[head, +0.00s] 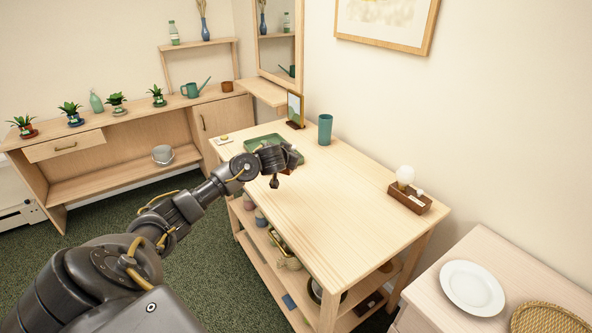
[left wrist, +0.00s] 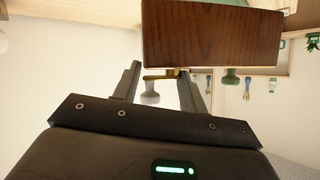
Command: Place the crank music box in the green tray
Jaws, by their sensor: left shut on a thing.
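The green tray (head: 262,139) lies on the far left part of the light wooden table, partly hidden behind my left gripper. My left gripper (left wrist: 163,88) is shut on the crank music box, a dark brown wooden box (left wrist: 212,38) with a brass crank arm, seen close up in the left wrist view. The box is in front of the finger ends; the exact contact is hard to see. In the head view the gripper (head: 286,163) is at the tray's near right side, and the box is mostly hidden by it. My right gripper is not in view.
A teal cup (head: 325,130) and a small framed picture (head: 295,110) stand behind the tray. A bulb lamp on a brown base (head: 410,198) stands at the table's right. The table's middle (head: 335,205) is clear. A white plate (head: 472,287) lies on a separate surface at right.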

